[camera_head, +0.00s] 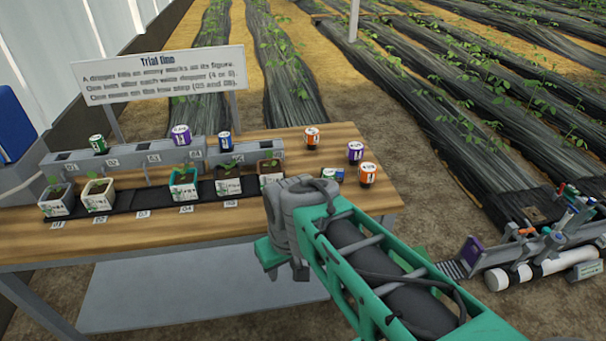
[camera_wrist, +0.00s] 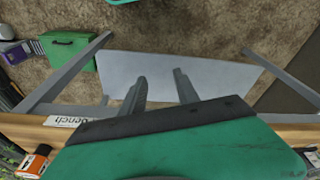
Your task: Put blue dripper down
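The blue dripper (camera_head: 225,141), a small can with a white top, stands upright at the grey rack (camera_head: 194,153) along the back of the bench. A purple dripper (camera_head: 181,134) stands to its left on the rack, and a green dripper (camera_head: 98,143) further left. My gripper (camera_wrist: 158,88) is in front of the bench edge, well away from the blue dripper. In the wrist view its two fingers are apart with nothing between them. In the head view my arm hides most of the gripper.
Potted seedlings (camera_head: 184,183) stand on a black strip before the rack. Orange drippers (camera_head: 312,137) and a purple one (camera_head: 355,152) stand on the bench's right part. A small blue-green item (camera_head: 339,174) lies near my arm. A sign (camera_head: 160,75) stands behind.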

